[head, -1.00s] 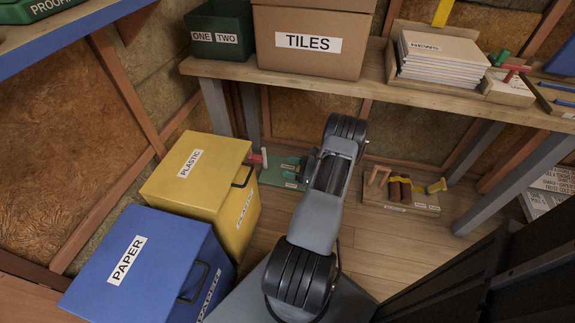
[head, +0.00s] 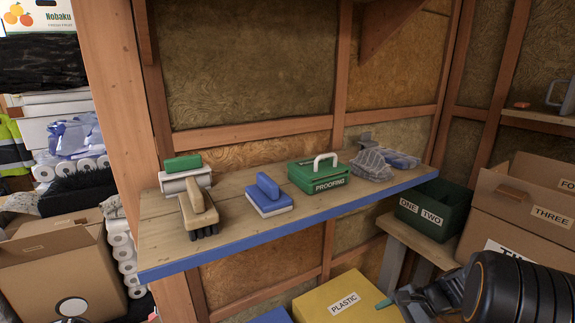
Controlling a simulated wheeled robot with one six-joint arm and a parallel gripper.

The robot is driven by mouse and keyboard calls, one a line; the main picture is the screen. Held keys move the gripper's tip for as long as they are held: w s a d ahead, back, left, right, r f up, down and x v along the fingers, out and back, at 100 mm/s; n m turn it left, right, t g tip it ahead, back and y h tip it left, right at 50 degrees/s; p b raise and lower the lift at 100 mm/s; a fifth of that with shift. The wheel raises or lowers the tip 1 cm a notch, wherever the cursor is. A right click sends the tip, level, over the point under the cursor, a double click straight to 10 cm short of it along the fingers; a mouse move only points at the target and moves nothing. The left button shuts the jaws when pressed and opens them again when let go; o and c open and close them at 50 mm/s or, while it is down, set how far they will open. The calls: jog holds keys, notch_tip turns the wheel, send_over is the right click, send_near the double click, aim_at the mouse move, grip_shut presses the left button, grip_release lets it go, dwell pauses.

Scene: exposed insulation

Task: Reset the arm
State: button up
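My arm (head: 515,288) shows at the lower right of the head view, with a thick black ribbed joint and an orange ring. A dark grey part that looks like my gripper (head: 412,303) reaches left from it, near the yellow PLASTIC bin. It is cut by the bottom edge, and its fingers are too unclear to tell whether they are open or hold anything.
A blue-edged shelf (head: 158,238) holds a brush (head: 197,208), a blue-handled float (head: 268,193), a green PROOFING box (head: 318,175) and wrapped items. The yellow PLASTIC bin (head: 345,298) is below. A green crate (head: 432,208) and cardboard boxes (head: 520,220) stand right.

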jog(key=s+a+r+n+h+p, duration=0.3)
jog(key=r+n, duration=0.1)
jog(key=r, duration=0.3)
jog(key=s+a+r+n+t+h+p, duration=0.1)
jog(key=s+a+r+n+h+p, duration=0.2)
jog(key=r, duration=0.5)
jog(key=s+a+r+n+t+h+p, duration=0.1)
jog(key=s+a+r+n+h+p, duration=0.2)
jog(key=a+r+n+p, duration=0.1)
notch_tip(320, 180, up, 4)
jog(key=n+p, duration=0.1)
jog(key=n, duration=0.1)
jog(key=shift+s+n, duration=0.3)
jog(key=shift+s, duration=0.1)
jog(key=shift+a+f, duration=0.1)
jog(key=shift+c, duration=0.4)
